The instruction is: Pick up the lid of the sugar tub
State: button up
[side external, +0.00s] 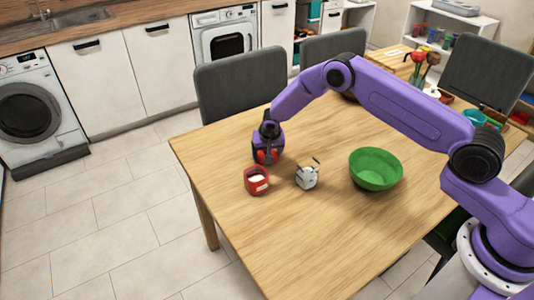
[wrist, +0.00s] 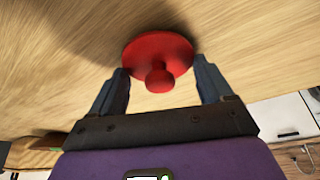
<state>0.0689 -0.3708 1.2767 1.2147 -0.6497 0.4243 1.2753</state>
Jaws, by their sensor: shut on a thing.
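The red lid (wrist: 158,50), round with a knob, is between the two fingers of my gripper (wrist: 160,70) in the wrist view. The knob points toward the wrist camera. My gripper (side external: 266,155) is shut on the lid, and a bit of red shows at the fingers in the side view. The lid appears held above the table, with a shadow beside it. The red sugar tub (side external: 256,186) stands open on the table just below and left of my gripper, with white contents showing. The tub is not visible in the wrist view.
A black-and-white patterned mug (side external: 307,177) stands right of the tub. A green bowl (side external: 375,172) stands farther right. The wooden table (side external: 300,240) is clear at the front. A grey chair (side external: 240,88) stands behind the table near my gripper.

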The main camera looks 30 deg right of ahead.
jog(key=shift+r, duration=0.4)
jog(key=r, duration=0.3)
jog(key=shift+s, duration=0.2)
jog(key=s+d+r, duration=0.2)
jog(key=s+r, duration=0.7)
jog(key=s, duration=0.4)
jog(key=w+a+m, duration=0.1)
jog(key=w+a, duration=0.3)
jog(key=a, duration=0.8)
jog(key=shift+w+f, duration=0.15)
jog(key=shift+f, duration=2.9)
jog(key=shift+f, duration=0.15)
jog(key=o, duration=0.9)
